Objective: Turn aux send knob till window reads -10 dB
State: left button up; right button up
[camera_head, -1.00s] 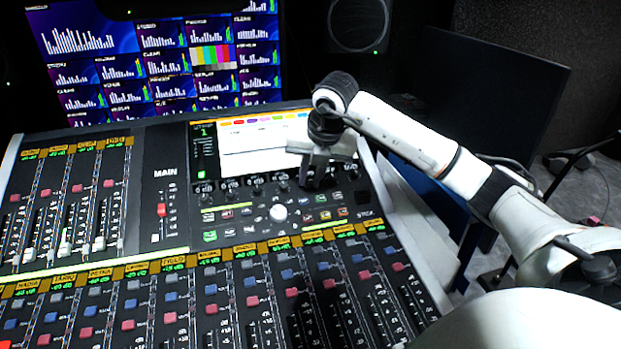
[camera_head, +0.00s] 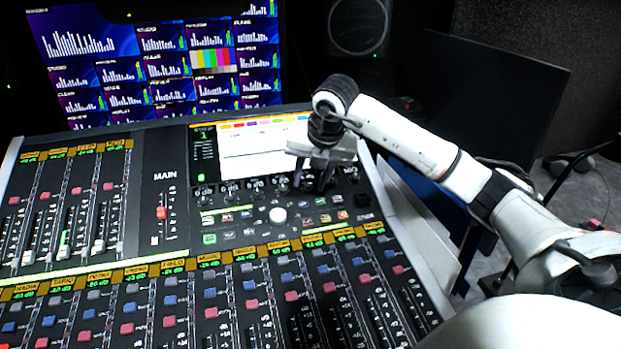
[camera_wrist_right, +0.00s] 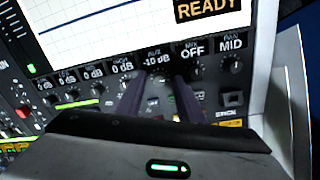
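The console's row of small windows and knobs lies below its screen. In the right wrist view the AUX window (camera_wrist_right: 156,61) reads -10 dB. The aux send knob (camera_wrist_right: 158,76) is under that window, partly hidden by my fingers. My right gripper (camera_wrist_right: 158,97) is open, with one purple-grey finger on each side of the aux knob and a gap between them. In the head view my right gripper (camera_head: 313,182) stands over the right end of the knob row, its fingers apart, and hides the knob there. My left gripper is not in view.
Fader strips fill the front. The console screen (camera_head: 250,138) is close behind my gripper.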

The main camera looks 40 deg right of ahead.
jog(key=v, duration=1)
jog(key=shift+s+r, duration=0.1)
dwell(0.3)
